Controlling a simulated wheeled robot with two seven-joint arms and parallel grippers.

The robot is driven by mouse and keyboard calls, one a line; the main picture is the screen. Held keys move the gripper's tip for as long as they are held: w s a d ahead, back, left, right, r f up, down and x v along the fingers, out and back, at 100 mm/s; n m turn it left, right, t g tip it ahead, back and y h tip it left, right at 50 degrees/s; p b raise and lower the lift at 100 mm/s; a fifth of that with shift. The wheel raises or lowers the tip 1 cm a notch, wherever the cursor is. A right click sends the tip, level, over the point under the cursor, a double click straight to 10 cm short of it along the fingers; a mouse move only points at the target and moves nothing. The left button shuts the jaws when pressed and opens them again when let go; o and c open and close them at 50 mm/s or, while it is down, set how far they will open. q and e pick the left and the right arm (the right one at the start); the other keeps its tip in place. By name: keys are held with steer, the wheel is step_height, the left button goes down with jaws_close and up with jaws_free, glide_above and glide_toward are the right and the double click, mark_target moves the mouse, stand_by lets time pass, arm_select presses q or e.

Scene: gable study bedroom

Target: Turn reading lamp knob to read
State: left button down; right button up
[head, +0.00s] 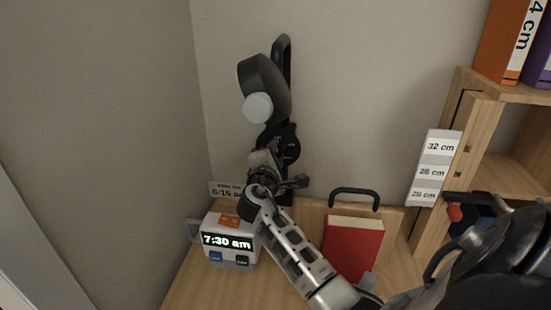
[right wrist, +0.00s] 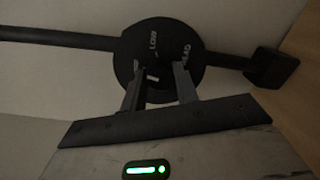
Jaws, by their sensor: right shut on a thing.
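The reading lamp (head: 265,82) is black with a round pale bulb, mounted on the wall at the back. Its round black dial plate (head: 291,149) is below the shade, partly hidden by my right gripper (head: 270,158). In the right wrist view the dial plate (right wrist: 125,55) bears the word LOW and a partly covered word ending in EAD. My right gripper (right wrist: 158,74) has its two fingers on either side of the dark knob (right wrist: 152,72) at the plate's middle, shut on it. Which word the knob points to is unclear. My left gripper is not in view.
A white clock (head: 230,258) reading 7:30 am stands on the desk left of my right arm. A red book (head: 352,248) stands right of the arm. A wooden shelf (head: 461,100) with binders and a height label (head: 433,170) is at the right.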

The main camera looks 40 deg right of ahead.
arm_select(q)
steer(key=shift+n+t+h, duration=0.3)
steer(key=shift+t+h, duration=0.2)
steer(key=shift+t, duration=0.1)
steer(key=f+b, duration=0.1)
steer(key=b, duration=0.3)
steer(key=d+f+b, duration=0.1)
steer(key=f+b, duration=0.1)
steer(key=b, duration=0.2)
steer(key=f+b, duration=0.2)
steer(key=b, duration=0.3)
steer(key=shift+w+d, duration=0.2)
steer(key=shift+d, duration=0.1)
arm_select(e)
steer(key=m, duration=1.2)
steer(key=m+t+y, duration=0.1)
steer(key=m, duration=1.1)
steer(key=shift+s, duration=0.1)
steer(key=shift+m, duration=0.3)
steer(key=o, duration=1)
